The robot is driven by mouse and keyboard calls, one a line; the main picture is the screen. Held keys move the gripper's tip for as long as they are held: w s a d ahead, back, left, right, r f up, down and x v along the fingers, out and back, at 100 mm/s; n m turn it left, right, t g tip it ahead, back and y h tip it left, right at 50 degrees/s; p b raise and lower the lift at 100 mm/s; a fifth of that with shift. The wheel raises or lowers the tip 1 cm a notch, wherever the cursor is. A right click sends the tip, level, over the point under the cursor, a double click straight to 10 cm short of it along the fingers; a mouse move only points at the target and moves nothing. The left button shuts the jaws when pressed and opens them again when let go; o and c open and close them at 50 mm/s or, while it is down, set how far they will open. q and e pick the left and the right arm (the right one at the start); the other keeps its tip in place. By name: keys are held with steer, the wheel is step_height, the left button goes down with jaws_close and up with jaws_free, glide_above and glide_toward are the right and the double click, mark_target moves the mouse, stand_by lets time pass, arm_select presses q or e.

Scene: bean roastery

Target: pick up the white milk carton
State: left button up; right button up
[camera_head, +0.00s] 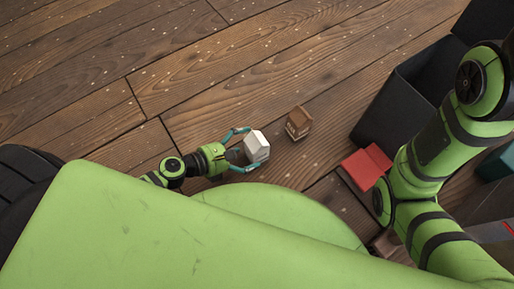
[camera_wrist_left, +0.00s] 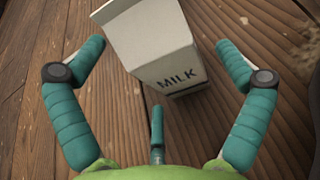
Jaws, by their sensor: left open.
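The white milk carton (camera_head: 257,146) stands on the wooden floor in the middle of the head view. In the left wrist view the carton (camera_wrist_left: 155,50) shows the word MILK on its side, and its top runs past the upper edge. My left gripper (camera_head: 243,149) is open with its teal fingers on both sides of the carton. In the left wrist view the fingers (camera_wrist_left: 158,60) spread around the carton, with gaps on both sides, and a third finger below it. My right arm comes in at the right, but its gripper does not show.
A brown carton (camera_head: 299,122) stands just right of the milk carton. A red object (camera_head: 366,167) lies farther right, beside a dark open bin (camera_head: 402,100). A teal object (camera_head: 497,163) is at the right edge. The plank floor (camera_head: 130,60) at upper left is clear.

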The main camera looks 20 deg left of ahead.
arm_select(q)
steer(key=x, duration=0.3)
steer(key=shift+w+d+f, duration=0.15)
steer(key=shift+w+f, duration=0.05)
steer(key=c, duration=1)
